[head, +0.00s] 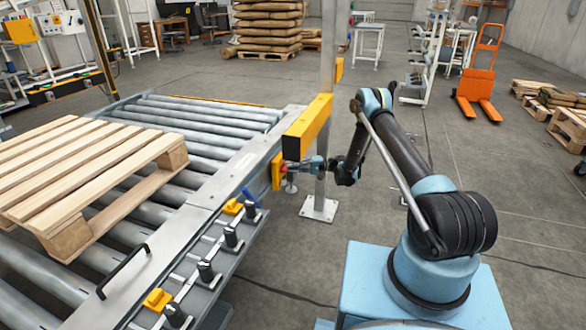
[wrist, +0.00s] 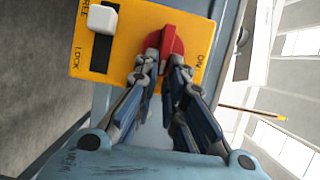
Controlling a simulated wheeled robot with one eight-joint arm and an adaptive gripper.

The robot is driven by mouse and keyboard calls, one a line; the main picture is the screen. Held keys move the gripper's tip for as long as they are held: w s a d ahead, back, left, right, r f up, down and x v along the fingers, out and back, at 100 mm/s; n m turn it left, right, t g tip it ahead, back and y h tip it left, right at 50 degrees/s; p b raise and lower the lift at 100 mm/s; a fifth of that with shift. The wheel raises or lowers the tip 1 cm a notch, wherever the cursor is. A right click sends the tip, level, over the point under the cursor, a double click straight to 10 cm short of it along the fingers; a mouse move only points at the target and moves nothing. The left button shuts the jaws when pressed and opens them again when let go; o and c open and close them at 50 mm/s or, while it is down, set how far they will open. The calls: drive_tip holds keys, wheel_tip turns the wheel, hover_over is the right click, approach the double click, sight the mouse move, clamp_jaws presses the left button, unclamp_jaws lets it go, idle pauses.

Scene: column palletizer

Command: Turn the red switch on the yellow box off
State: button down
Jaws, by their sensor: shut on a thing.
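The yellow box (wrist: 195,30) fills the upper middle of the wrist view. The fingers hide part of the switch. In the head view the yellow box (head: 277,172) is mounted at the conveyor's right end, and my gripper (head: 288,168) reaches it from the right.
A roller conveyor (head: 215,112) with a wooden pallet (head: 85,165) lies on the left. A metal post (head: 322,180) with a yellow beam (head: 308,127) stands by my gripper. An orange pallet jack (head: 480,85) is at the back right. The floor right of my arm is open.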

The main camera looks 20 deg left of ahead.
drive_tip(key=shift+w+f, duration=0.1)
idle(0.4)
drive_tip(key=c, duration=1.7)
unclamp_jaws()
drive_tip(key=shift+f, duration=0.1)
drive_tip(key=v, duration=1.2)
